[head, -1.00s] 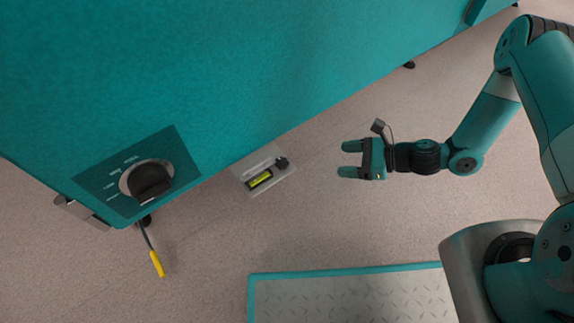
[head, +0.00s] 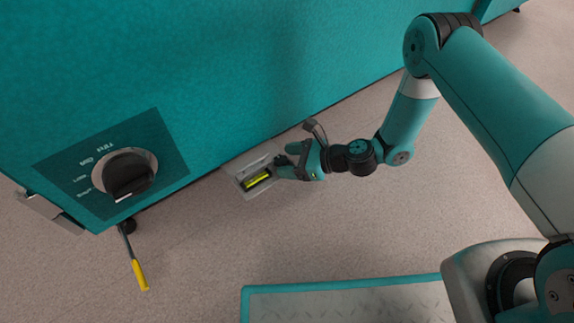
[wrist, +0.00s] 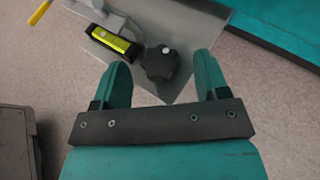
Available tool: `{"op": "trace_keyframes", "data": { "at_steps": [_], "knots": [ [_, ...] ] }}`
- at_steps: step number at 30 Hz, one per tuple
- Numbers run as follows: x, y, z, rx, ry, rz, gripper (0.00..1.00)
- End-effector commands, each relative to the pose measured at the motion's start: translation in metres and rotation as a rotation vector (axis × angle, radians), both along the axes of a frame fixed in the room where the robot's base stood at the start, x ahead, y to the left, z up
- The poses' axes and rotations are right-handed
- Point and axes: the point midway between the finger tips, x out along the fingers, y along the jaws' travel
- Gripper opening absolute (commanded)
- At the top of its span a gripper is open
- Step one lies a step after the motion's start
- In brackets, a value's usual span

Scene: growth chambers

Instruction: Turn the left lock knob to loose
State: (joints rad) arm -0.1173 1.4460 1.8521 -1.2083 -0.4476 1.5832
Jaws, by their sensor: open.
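A small black lobed knob (wrist: 161,62) with a pale centre sits on a grey metal plate (wrist: 185,30) in the wrist view. In the head view the plate (head: 231,173) lies at the lower edge of the teal chamber, and the knob (head: 281,161) is partly covered by my gripper. My gripper (head: 285,163) is open. In the wrist view its two teal fingers (wrist: 163,77) point at the knob, one on each side. The knob is just ahead of the fingertips, and nothing is gripped. I cannot read the knob's lock position.
A yellow-green level vial (head: 257,181) is beside the knob on the plate. A large black dial (head: 128,176) is on the chamber's panel at left. A teal-edged metal platform (head: 340,307) lies at the bottom; floor between is clear.

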Motion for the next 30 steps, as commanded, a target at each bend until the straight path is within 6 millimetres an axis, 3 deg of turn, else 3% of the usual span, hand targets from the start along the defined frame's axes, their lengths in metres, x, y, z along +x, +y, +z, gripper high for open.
{"op": "trace_keyframes", "data": {
  "at_steps": [12,18,30],
  "knots": [
    [0.0022,0.0074,-0.0021,0.001,0.000,0.000,0.66],
    [0.0022,0.0072,-0.0022,0.001,0.000,0.000,0.20],
    [0.0038,0.0064,-0.0018,0.000,-0.002,0.061,0.18]
  ]
}}
